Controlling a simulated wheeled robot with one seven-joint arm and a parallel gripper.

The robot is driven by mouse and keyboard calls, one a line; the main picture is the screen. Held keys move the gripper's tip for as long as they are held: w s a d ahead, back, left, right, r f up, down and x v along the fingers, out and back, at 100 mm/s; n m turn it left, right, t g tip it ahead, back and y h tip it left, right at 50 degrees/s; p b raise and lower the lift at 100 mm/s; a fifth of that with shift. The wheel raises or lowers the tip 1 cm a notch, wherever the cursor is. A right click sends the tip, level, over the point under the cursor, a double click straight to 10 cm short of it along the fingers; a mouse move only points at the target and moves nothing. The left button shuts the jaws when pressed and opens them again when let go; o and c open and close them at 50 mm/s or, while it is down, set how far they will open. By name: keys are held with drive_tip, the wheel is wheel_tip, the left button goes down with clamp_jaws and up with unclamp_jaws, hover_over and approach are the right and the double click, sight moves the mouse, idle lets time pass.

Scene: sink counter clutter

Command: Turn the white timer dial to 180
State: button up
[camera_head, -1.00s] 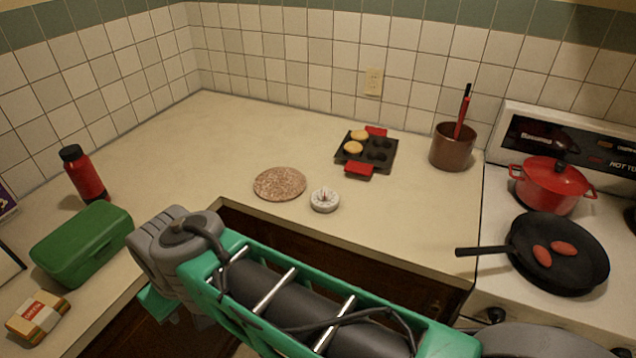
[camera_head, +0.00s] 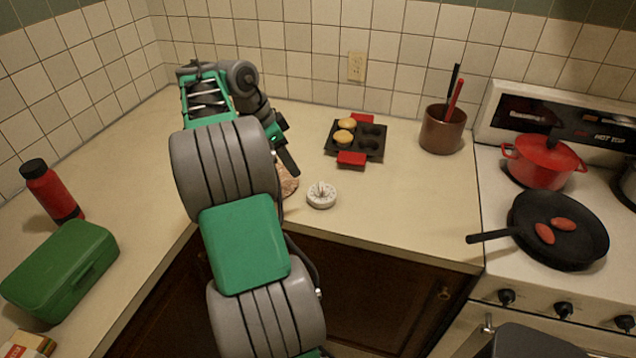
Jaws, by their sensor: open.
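The white timer dial (camera_head: 321,195) sits on the counter near its front edge, round, with a raised knob on top and dark marks around its face. Its setting is too small to read. My gripper (camera_head: 291,164) hangs at the end of my arm, to the upper left of the timer and apart from it. Its dark fingers point down and right, and it is open with nothing seen between the fingers. The brown round trivet (camera_head: 289,182) beside the timer is mostly hidden behind my arm.
A muffin pan (camera_head: 370,143) stands behind the timer, with a brown utensil pot (camera_head: 441,132) to its right. A red pot (camera_head: 541,163) and black skillet (camera_head: 575,242) sit on the stove. A green box (camera_head: 60,272) and red bottle (camera_head: 52,193) stand left. Counter right of the timer is clear.

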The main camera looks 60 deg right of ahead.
sight(321, 186)
drive_tip(key=s+d+f+m+b, duration=0.1)
drive_tip(key=s+f, duration=0.1)
drive_tip(key=f, duration=0.1)
drive_tip(key=s+d+f+m+b, duration=0.1)
drive_tip(key=s+d+f, duration=0.1)
drive_tip(key=f, duration=0.1)
drive_tip(key=s+d+f+m+b, duration=0.1)
drive_tip(key=s+f, duration=0.1)
drive_tip(key=f, duration=0.1)
drive_tip(key=shift+s+d+y+b, duration=0.15)
drive_tip(key=shift+d+y+b, duration=0.15)
drive_tip(key=shift+d+y, duration=0.1)
drive_tip(key=shift+g, duration=0.3)
clamp_jaws()
drive_tip(key=shift+r+m+p, duration=0.3)
drive_tip(key=shift+m+p, duration=0.4)
drive_tip(key=shift+p, duration=0.3)
drive_tip(key=shift+d+f+m, duration=0.1)
drive_tip(key=shift+m, duration=0.2)
drive_tip(key=shift+f+y, duration=0.15)
drive_tip(key=shift+y, duration=0.15)
